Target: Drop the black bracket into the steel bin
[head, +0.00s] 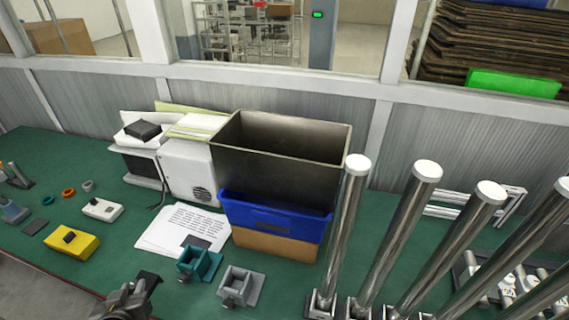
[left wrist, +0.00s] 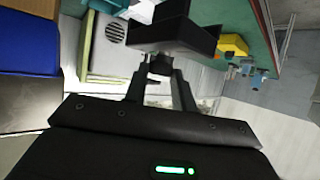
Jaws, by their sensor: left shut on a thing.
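The steel bin (head: 275,170) is a dark grey, open-topped metal box. In the head view it stands at the back of the green bench, above a blue bin (head: 270,217). Its floor is hidden from this angle. My left gripper (head: 140,287) is at the bottom edge of the head view, in front of and to the left of the bin, well apart from it. In the left wrist view its fingers are shut on the black bracket (left wrist: 180,32), an angular dark piece held beyond the fingertips. My right gripper is not in view.
Tall steel posts (head: 395,230) rise to the right of the bin. A cardboard box (head: 270,245) is under the blue bin. Left of the bins stand a white device (head: 188,170) and papers (head: 180,228). Teal (head: 197,265) and grey (head: 240,288) fixtures and a yellow block (head: 72,242) sit nearer.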

